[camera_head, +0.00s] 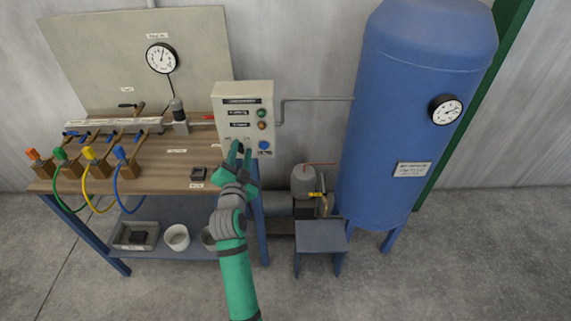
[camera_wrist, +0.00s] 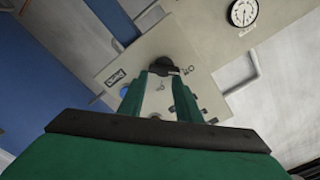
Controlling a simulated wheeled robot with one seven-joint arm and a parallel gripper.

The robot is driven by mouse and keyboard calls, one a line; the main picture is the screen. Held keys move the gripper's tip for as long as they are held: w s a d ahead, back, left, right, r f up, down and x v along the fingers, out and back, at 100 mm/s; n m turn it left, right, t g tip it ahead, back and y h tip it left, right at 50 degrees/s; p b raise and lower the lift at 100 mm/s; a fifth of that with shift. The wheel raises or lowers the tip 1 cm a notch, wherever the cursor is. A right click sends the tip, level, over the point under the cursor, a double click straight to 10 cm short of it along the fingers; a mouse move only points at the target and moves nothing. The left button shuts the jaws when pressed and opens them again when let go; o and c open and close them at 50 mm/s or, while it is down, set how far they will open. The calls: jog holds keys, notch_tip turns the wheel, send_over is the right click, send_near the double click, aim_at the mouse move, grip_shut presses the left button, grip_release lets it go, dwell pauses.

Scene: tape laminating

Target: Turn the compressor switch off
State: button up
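The compressor switch is a dark knob (camera_wrist: 162,65) on the panel in the wrist view, where the panel (camera_wrist: 139,50) appears tilted. In the head view my gripper (camera_head: 241,150) is at the panel's lower part and covers the switch. In the wrist view my gripper's fingers (camera_wrist: 163,82) stand apart with the knob at their tips. Contact and the knob's setting cannot be made out.
A tall blue tank (camera_head: 402,120) with a gauge (camera_head: 446,109) stands right of the panel. A small stool-like stand (camera_head: 321,237) is below. The wooden bench (camera_head: 165,180) at the left holds coloured hose fittings and a small black box (camera_head: 199,173). Front floor is clear.

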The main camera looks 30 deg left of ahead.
jog(key=s+a, duration=0.4)
jog(key=a, duration=0.5)
jog(key=d, duration=0.3)
jog(key=w+d, duration=0.1)
jog(key=d, duration=0.2)
jog(key=w+d+f, duration=0.1)
jog(key=d, duration=0.2)
jog(key=shift+w, duration=0.25)
jog(key=d+r+v, duration=0.1)
jog(key=v, duration=1)
jog(key=shift+w, duration=0.2)
jog(key=shift+r, duration=0.1)
jog(key=v, duration=1)
jog(key=shift+s+d, duration=0.2)
jog(key=shift+s, duration=0.2)
jog(key=shift+d, duration=0.1)
